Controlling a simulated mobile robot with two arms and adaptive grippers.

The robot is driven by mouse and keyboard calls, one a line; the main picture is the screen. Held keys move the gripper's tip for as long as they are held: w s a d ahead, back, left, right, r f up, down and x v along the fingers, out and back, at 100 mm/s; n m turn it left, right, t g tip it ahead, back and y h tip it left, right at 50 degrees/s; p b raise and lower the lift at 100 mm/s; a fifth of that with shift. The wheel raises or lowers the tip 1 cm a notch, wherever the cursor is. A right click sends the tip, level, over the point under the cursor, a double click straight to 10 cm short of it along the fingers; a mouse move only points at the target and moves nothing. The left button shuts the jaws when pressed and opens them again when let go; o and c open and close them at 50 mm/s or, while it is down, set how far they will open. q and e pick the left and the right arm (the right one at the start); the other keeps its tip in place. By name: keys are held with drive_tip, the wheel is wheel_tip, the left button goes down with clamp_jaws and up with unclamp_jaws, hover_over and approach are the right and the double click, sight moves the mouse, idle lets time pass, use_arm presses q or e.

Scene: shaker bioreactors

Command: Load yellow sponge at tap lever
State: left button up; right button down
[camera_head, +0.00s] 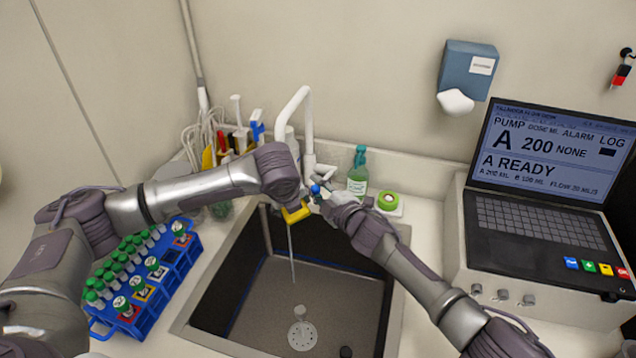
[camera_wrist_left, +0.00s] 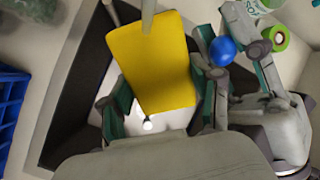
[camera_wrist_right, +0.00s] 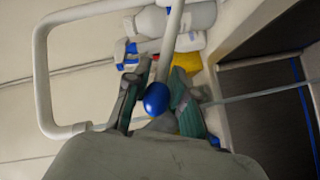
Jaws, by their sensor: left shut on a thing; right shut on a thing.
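The yellow sponge (camera_head: 296,214) is under the white tap (camera_head: 308,135), above the sink. My left gripper (camera_wrist_left: 158,100) is shut on the sponge, one finger at each side, as the left wrist view shows. A pale column meets the sponge's far end there, and a thin pale stream runs down from the sponge to the sink drain in the head view. The tap lever has a blue knob (camera_wrist_right: 156,99), which sits between the fingers of my right gripper (camera_head: 328,197). The right gripper is shut on the lever. My left wrist hides part of the tap's surroundings.
The dark sink (camera_head: 260,300) is below both grippers. A blue rack (camera_head: 165,290) with green-capped tubes stands to the left. A green bottle (camera_head: 358,172) and green tape roll (camera_head: 389,201) stand behind my right gripper. A pump unit with a screen (camera_head: 550,150) fills the right.

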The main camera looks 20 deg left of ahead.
drive_tip(key=c, duration=1.2)
unclamp_jaws()
drive_tip(key=v, duration=1.2)
